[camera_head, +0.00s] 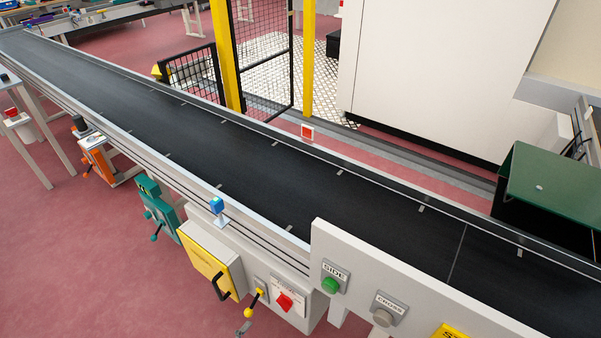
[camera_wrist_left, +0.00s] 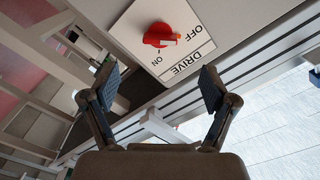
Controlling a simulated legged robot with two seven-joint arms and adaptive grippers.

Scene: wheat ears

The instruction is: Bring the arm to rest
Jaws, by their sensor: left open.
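My left gripper (camera_wrist_left: 158,88) is open and empty in the left wrist view, its two dark-padded fingers spread wide. Beyond its fingertips is a white plate (camera_wrist_left: 197,62) marked DRIVE, OFF and ON. A red rotary knob (camera_wrist_left: 158,36) is on that plate, apart from both fingers. I cannot tell which mark the knob points to. In the head view the red knob (camera_head: 284,302) is on the conveyor's side box, low in the picture. I cannot make out either gripper in the head view.
A long black conveyor (camera_head: 230,140) crosses the head view. On its near side are a yellow box (camera_head: 208,264), a yellow-handled lever (camera_head: 253,302), a green SIDE button (camera_head: 330,284) and a grey CROSS button (camera_head: 382,317). Open red floor (camera_head: 90,270) lies at the lower left.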

